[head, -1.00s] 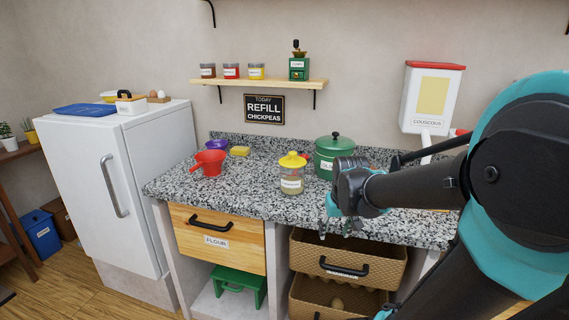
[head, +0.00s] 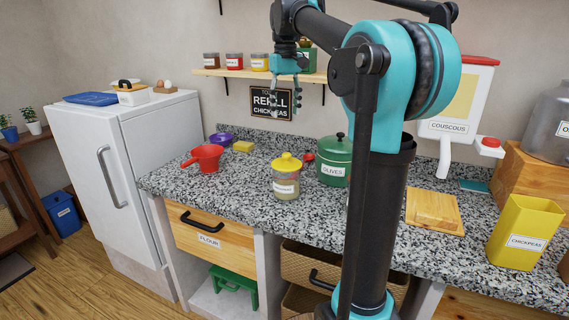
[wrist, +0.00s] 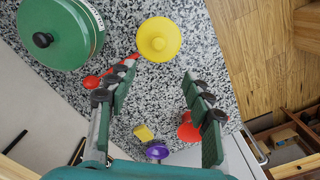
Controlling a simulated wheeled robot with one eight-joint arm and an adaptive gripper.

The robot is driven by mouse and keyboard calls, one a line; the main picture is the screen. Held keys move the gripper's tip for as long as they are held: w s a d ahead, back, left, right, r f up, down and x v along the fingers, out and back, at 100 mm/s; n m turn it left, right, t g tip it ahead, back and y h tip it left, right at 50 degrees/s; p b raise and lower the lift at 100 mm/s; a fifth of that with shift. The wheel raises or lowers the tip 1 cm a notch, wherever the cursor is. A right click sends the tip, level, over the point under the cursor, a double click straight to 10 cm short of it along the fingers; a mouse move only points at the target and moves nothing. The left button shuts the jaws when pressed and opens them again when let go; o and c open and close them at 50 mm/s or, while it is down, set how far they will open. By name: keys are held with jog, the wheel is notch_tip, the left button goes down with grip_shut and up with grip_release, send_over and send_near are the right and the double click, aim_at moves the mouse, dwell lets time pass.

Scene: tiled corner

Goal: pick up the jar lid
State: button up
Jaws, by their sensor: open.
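The yellow jar lid (head: 287,162) sits on a clear glass jar (head: 286,187) with a white label, standing on the speckled counter. In the wrist view the lid (wrist: 158,38) is a round yellow disc with a knob, just beyond the fingertips near the top middle. My gripper (head: 285,104) is open and empty, pointing down, well above the jar in front of the wall sign. In the wrist view both fingers of my gripper (wrist: 160,80) are spread, with bare counter between them. The lid is not touched.
A green olives pot (head: 334,163) stands close right of the jar, with a red spoon (head: 308,157) between them. A red pan (head: 206,158), a yellow sponge (head: 243,146) and a purple item (head: 221,138) lie left. A shelf (head: 265,75) with jars is behind my gripper.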

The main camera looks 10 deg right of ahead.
send_over(287, 153)
jog(key=f, duration=1)
jog(key=shift+a+f, duration=0.15)
jog(key=shift+a, duration=0.1)
jog(key=shift+d+f, duration=0.15)
jog(key=shift+f, duration=2.65)
jog(key=shift+c, duration=0.4)
jog(key=shift+s, duration=0.1)
grip_shut()
jog(key=shift+r, duration=0.2)
